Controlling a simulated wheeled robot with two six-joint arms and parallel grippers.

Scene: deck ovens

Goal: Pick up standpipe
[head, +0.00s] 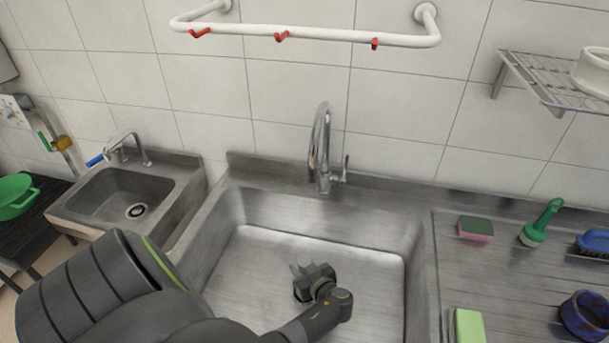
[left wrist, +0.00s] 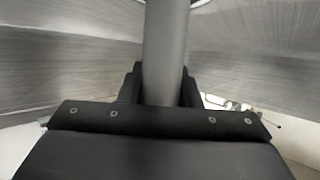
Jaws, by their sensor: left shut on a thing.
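My left gripper (head: 308,276) is down inside the large steel sink (head: 390,285) in the head view, low over its floor. In the left wrist view my left gripper (left wrist: 162,92) is shut on the standpipe (left wrist: 165,45), a smooth grey tube. The tube stands between the two dark fingers and runs up out of the top of that view. The standpipe cannot be made out clearly in the head view, and its lower end is hidden by the gripper. My right gripper is not in view.
A chrome tap (head: 321,150) rises behind the sink. A sponge (head: 475,227), a green brush (head: 541,224) and a green block (head: 467,326) lie on the right drainboard. A white rail (head: 330,34) with red hooks is above. A small sink (head: 120,195) stands left.

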